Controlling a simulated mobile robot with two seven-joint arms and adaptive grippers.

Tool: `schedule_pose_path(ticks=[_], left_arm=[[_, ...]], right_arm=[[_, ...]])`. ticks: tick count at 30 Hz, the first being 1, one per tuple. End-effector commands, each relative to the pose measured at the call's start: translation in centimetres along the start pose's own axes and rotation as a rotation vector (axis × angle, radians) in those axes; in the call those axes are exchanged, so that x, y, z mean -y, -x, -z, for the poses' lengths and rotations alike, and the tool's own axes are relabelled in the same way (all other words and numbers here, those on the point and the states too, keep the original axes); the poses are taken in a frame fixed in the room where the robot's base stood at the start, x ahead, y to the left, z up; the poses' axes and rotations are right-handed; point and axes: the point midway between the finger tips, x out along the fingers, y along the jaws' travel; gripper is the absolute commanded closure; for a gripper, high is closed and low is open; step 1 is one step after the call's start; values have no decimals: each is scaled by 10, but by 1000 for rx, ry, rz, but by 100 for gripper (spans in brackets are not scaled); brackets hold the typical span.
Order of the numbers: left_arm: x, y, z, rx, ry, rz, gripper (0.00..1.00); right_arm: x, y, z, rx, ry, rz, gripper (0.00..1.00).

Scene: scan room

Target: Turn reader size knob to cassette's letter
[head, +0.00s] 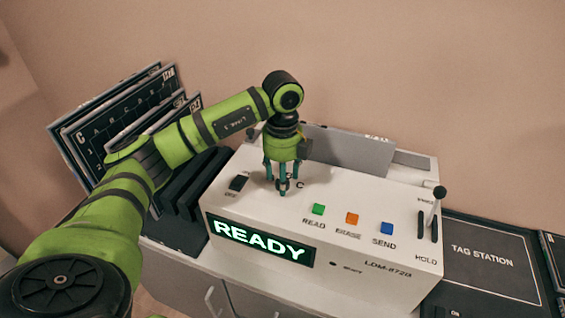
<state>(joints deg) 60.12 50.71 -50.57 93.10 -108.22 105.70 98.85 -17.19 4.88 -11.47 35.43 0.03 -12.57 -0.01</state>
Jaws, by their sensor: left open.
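The white reader (365,256) stands on the counter, and its display (260,240) reads READY. My left gripper (283,188) is open and points down over the left part of the reader's top. It covers the place beside a printed letter C (300,185), so the size knob is hidden or cannot be made out there. I cannot tell whether the fingers touch anything. Dark cassettes (125,115) stand in a rack at the left, and one shows a large C at its left edge. A grey plate (350,149) stands upright at the reader's back. My right gripper is not in view.
The reader's top has a dark switch (238,183), a green button (318,209), an orange button (352,218) and a blue button (387,228). A lever (437,205) rises at its right end. A dark tag station (490,256) lies right of the reader.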

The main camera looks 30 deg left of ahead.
Motion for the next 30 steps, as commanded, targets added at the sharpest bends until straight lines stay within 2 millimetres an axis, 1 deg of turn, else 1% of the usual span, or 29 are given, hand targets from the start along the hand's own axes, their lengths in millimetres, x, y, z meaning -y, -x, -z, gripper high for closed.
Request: schedule_pose_path(ticks=[5, 9, 13, 18, 21, 30], left_arm=[[1, 31, 0, 2, -1, 6, 44], [2, 65, 0, 2, -1, 7, 44], [1, 92, 0, 2, -1, 5, 44], [0, 108, 0, 2, 1, 2, 44], [0, 113, 0, 0, 1, 1, 44], [0, 115, 0, -1, 0, 0, 44]], right_arm=[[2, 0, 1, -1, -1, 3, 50], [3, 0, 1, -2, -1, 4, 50], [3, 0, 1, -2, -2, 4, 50], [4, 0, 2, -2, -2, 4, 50], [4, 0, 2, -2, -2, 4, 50], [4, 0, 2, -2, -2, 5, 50]])
